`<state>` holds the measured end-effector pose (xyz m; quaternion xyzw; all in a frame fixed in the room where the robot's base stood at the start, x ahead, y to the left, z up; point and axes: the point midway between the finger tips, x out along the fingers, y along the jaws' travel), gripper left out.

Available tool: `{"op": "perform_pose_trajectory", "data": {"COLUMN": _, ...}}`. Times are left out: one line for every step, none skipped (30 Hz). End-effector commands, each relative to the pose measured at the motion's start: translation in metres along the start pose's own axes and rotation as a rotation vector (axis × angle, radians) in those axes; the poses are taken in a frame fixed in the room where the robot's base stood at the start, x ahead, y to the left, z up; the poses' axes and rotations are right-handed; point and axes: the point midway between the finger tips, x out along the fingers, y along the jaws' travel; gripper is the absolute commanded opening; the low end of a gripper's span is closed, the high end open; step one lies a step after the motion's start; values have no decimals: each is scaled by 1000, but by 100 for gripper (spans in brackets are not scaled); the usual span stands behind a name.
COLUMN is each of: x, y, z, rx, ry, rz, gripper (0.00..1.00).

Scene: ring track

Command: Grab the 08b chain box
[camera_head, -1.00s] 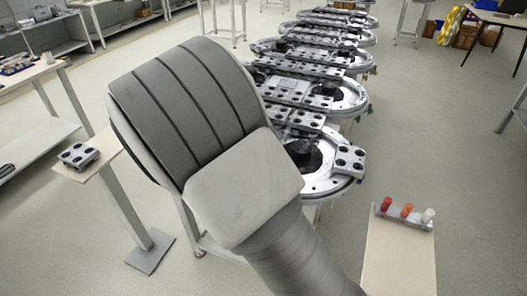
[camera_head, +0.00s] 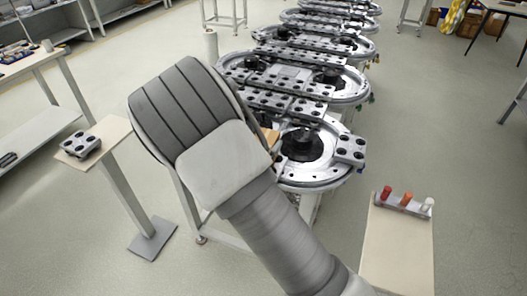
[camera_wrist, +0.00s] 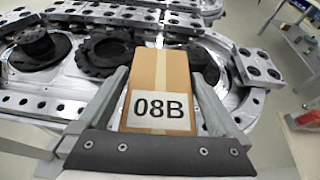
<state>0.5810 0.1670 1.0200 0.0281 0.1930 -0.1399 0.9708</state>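The 08B chain box (camera_wrist: 157,82) is a brown cardboard box with a tape strip and a white label reading 08B. In the wrist view it stands between the two fingers of my gripper (camera_wrist: 162,74), which are spread on either side of it. A narrow gap seems to show along each side, so the gripper looks open around it. In the head view my arm hides most of the gripper, and only a small tan piece of the box (camera_head: 270,138) shows beside it, by the near end of the track.
The oval metal ring track (camera_head: 315,182) has black wheels and several perforated plates close around the box. A small table (camera_head: 396,250) with red, orange and white cylinders stands right. A stand with a perforated block (camera_head: 80,145) is left. Floor is free on both sides.

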Motion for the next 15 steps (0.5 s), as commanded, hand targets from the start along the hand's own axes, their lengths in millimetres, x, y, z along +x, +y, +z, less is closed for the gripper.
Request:
{"op": "perform_pose_trajectory", "data": {"x": 0, "y": 0, "z": 0, "rx": 0, "ry": 0, "rz": 0, "gripper": 91}}
{"op": "perform_pose_trajectory", "data": {"x": 0, "y": 0, "z": 0, "rx": 0, "ry": 0, "rz": 0, "gripper": 86}}
{"op": "perform_pose_trajectory", "data": {"x": 0, "y": 0, "z": 0, "rx": 0, "ry": 0, "rz": 0, "gripper": 78}}
{"op": "perform_pose_trajectory", "data": {"x": 0, "y": 0, "z": 0, "rx": 0, "ry": 0, "rz": 0, "gripper": 73}}
{"op": "perform_pose_trajectory", "data": {"x": 0, "y": 0, "z": 0, "rx": 0, "ry": 0, "rz": 0, "gripper": 68}}
{"op": "perform_pose_trajectory", "data": {"x": 0, "y": 0, "z": 0, "rx": 0, "ry": 0, "rz": 0, "gripper": 60}}
{"op": "perform_pose_trajectory", "data": {"x": 0, "y": 0, "z": 0, "rx": 0, "ry": 0, "rz": 0, "gripper": 55}}
{"op": "perform_pose_trajectory", "data": {"x": 0, "y": 0, "z": 0, "rx": 0, "ry": 0, "rz": 0, "gripper": 50}}
{"op": "perform_pose_trajectory", "data": {"x": 0, "y": 0, "z": 0, "rx": 0, "ry": 0, "rz": 0, "gripper": 42}}
{"op": "perform_pose_trajectory", "data": {"x": 0, "y": 0, "z": 0, "rx": 0, "ry": 0, "rz": 0, "gripper": 37}}
{"op": "perform_pose_trajectory", "data": {"x": 0, "y": 0, "z": 0, "rx": 0, "ry": 0, "rz": 0, "gripper": 32}}
{"op": "perform_pose_trajectory", "data": {"x": 0, "y": 0, "z": 0, "rx": 0, "ry": 0, "rz": 0, "gripper": 24}}
{"op": "perform_pose_trajectory", "data": {"x": 0, "y": 0, "z": 0, "rx": 0, "ry": 0, "rz": 0, "gripper": 19}}
{"op": "perform_pose_trajectory", "data": {"x": 0, "y": 0, "z": 0, "rx": 0, "ry": 0, "rz": 0, "gripper": 14}}
{"op": "perform_pose_trajectory", "data": {"x": 0, "y": 0, "z": 0, "rx": 0, "ry": 0, "rz": 0, "gripper": 6}}
